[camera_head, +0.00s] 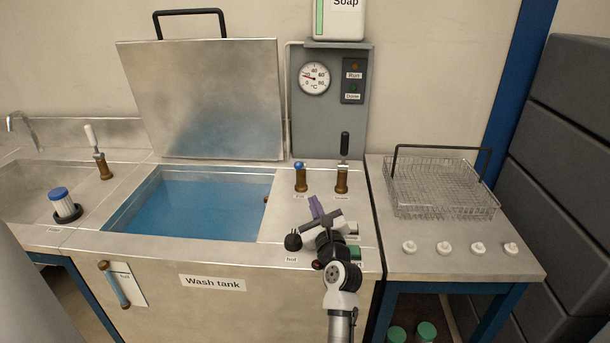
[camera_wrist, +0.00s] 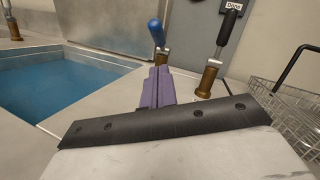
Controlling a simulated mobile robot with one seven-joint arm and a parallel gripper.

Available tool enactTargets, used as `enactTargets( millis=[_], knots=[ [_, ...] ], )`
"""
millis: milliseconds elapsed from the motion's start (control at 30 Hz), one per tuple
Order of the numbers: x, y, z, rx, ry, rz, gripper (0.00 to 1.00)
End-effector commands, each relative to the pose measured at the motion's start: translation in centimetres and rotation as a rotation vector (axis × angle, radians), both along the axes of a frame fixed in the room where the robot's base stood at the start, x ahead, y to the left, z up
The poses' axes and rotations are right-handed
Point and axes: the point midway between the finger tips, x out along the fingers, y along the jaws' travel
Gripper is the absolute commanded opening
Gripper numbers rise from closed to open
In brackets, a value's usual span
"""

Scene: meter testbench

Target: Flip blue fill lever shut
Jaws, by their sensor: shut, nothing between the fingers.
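The blue fill lever (camera_head: 299,166) sits on a brass valve at the back of the wash tank's top, right of the water. In the head view it looks short and end-on, as if leaning towards me. In the wrist view the blue lever (camera_wrist: 156,32) rises just beyond my fingertips, tilted a little left. My gripper (camera_head: 315,203) has purple fingers, shut and empty, in front of the valve and pointing at it. In the wrist view my gripper (camera_wrist: 157,80) hides the valve's lower part. I cannot tell whether the fingers touch it.
A black-handled lever (camera_head: 344,147) stands upright on a brass valve close on the right. The open wash tank (camera_head: 150,255) with blue water lies left, its raised lid (camera_head: 205,100) behind. A wire basket (camera_head: 440,190) stands on the right bench.

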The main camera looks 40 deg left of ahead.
Motion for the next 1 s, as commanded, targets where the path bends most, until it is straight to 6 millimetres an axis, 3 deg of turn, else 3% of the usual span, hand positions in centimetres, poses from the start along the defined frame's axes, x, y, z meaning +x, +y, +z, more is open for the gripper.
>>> enactTargets(
  millis=[333, 700, 1000],
  knots=[
    [0.5, 0.7, 0.3, -0.001, -0.004, -0.001, 0.0],
    [4.5, 5.5, 1.7, -0.001, -0.007, -0.002, 0.0],
    [6.1, 7.5, 2.0, -0.002, -0.007, -0.002, 0.0]
  ],
)
